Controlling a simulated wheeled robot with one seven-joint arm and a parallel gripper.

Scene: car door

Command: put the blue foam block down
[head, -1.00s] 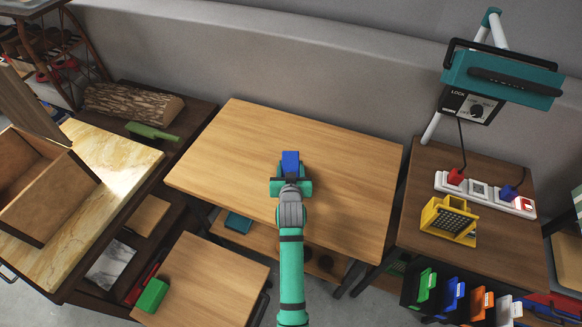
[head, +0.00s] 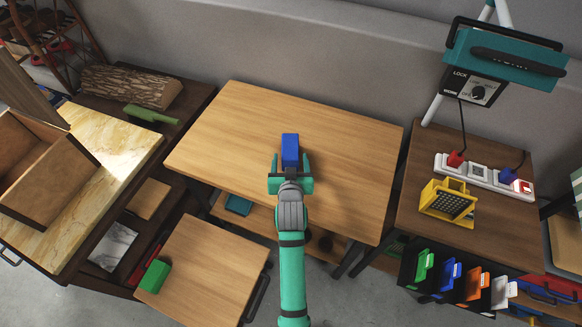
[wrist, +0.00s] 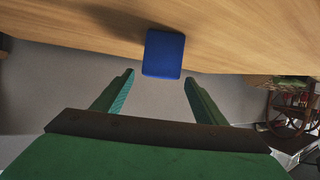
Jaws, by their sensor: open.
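The blue foam block (head: 290,150) stands on the wooden table (head: 235,130), near its middle. In the wrist view the block (wrist: 164,54) lies just beyond my two fingertips, with a gap on either side. My gripper (head: 291,170) is open and empty, on the near side of the block. In the wrist view its fingers (wrist: 158,80) are spread wider than the block. The block's near lower part is partly hidden by my gripper in the head view.
A green block (head: 153,276) sits on a low wooden table (head: 205,275) at the lower left. A yellow work lamp (head: 447,202) and a power strip (head: 483,175) are on the right-hand table. The wooden table is clear around the blue block.

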